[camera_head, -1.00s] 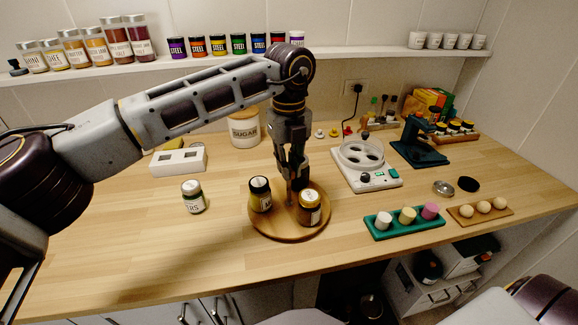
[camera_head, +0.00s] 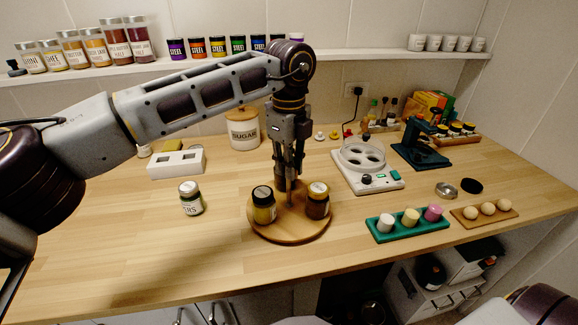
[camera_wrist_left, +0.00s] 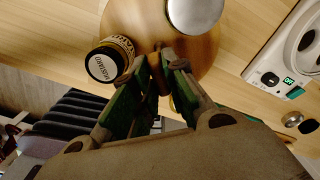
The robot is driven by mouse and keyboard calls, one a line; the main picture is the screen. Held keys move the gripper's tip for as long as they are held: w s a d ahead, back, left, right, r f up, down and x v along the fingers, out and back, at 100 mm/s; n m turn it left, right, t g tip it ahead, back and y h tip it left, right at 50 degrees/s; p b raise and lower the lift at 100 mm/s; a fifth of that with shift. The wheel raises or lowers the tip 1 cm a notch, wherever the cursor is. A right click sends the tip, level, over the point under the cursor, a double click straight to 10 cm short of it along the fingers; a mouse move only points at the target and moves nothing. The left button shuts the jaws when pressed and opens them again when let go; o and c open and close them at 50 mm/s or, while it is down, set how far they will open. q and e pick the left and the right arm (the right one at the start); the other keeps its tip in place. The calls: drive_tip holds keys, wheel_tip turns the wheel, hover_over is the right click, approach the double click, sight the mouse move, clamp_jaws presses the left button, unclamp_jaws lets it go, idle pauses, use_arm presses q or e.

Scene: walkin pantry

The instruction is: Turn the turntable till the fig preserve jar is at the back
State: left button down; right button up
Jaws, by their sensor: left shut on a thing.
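The round wooden turntable (camera_head: 290,232) stands on the counter; it also shows in the wrist view (camera_wrist_left: 130,18). A dark-lidded jar with a yellowish body (camera_head: 264,207) stands on its left side. A dark brown jar (camera_head: 317,203) stands on its right. The wrist view shows a jar with a printed lid, perhaps mustard (camera_wrist_left: 105,64), and a silver lid (camera_wrist_left: 195,10). I cannot read which jar is fig preserve. My left gripper (camera_head: 289,190) points down between the jars, shut on what looks like the turntable's upright peg, and hides the turntable's back. My right gripper is out of view.
A sugar canister (camera_head: 243,130) stands behind. The counter in front is clear.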

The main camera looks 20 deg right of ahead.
use_arm(q)
drive_tip(key=shift+n, duration=0.5)
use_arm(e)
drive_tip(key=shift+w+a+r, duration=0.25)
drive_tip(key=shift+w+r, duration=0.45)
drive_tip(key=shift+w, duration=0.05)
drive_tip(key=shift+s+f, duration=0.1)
use_arm(q)
drive_tip(key=c, duration=1.4)
unclamp_jaws()
drive_tip(key=shift+c, duration=0.2)
drive_tip(key=shift+r, duration=0.75)
wheel_tip(320, 180, up, 10)
drive_tip(key=shift+r, duration=0.25)
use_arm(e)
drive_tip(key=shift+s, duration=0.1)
use_arm(q)
wheel_tip(320, 180, up, 22)
drive_tip(key=p, duration=2.2)
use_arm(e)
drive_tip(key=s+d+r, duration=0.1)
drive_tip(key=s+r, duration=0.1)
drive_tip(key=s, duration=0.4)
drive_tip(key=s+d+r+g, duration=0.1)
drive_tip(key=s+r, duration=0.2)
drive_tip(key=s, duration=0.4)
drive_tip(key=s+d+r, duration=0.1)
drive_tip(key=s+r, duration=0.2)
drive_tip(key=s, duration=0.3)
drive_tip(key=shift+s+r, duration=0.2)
